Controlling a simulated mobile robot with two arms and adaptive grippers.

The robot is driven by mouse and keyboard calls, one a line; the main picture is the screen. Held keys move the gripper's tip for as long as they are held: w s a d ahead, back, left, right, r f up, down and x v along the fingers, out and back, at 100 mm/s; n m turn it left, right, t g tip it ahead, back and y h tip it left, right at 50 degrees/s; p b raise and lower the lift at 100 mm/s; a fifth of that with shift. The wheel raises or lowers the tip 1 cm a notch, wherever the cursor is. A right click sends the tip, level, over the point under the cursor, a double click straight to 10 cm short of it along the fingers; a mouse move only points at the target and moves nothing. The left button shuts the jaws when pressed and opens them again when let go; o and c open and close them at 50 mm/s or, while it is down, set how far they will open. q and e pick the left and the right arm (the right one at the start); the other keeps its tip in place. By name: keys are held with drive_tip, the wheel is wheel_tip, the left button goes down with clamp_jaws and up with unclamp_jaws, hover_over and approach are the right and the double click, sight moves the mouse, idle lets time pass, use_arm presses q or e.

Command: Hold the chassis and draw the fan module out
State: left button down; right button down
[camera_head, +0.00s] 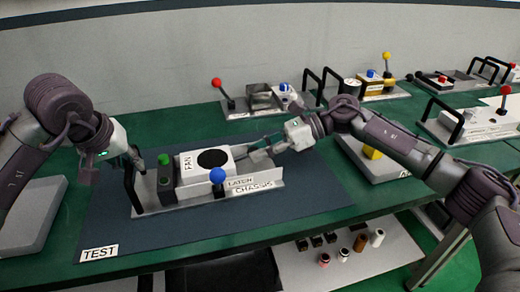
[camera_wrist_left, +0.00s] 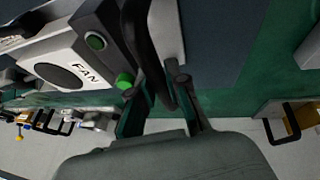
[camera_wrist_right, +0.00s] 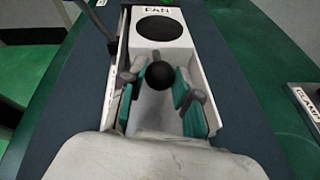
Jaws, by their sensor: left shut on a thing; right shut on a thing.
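The grey chassis (camera_head: 152,208) sits on the dark mat, labelled CHASSIS along its front. The white fan module (camera_head: 188,177) lies between its side walls; it has a black round opening and a FAN label. My left gripper (camera_head: 134,160) is shut on the black chassis handle (camera_wrist_left: 140,35) at the left end. My right gripper (camera_head: 252,150) is shut on the fan module's black ball knob (camera_wrist_right: 160,75) at the right end; its fingers stand either side of the knob. A blue-knobbed lever (camera_head: 217,176) stands at the front, by the LATCH label.
A black block with a green knob (camera_head: 164,159) stands between handle and fan module. The TEST mat (camera_head: 290,215) is clear at the front right. Other units with black handles and a red-knobbed lever (camera_head: 217,83) stand behind. A grey tray (camera_head: 30,215) lies at left.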

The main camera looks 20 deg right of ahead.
use_arm(q)
drive_tip(key=shift+s+a+f, duration=0.1)
drive_tip(key=shift+f, duration=0.25)
use_arm(e)
drive_tip(key=shift+d, duration=0.1)
drive_tip(key=d, duration=0.7)
drive_tip(key=shift+w+d, duration=0.1)
drive_tip(key=shift+d, duration=0.1)
use_arm(q)
drive_tip(key=shift+a, duration=0.15)
use_arm(e)
drive_tip(key=shift+d, duration=0.2)
drive_tip(key=c, duration=0.8)
unclamp_jaws()
drive_tip(key=shift+d, duration=0.1)
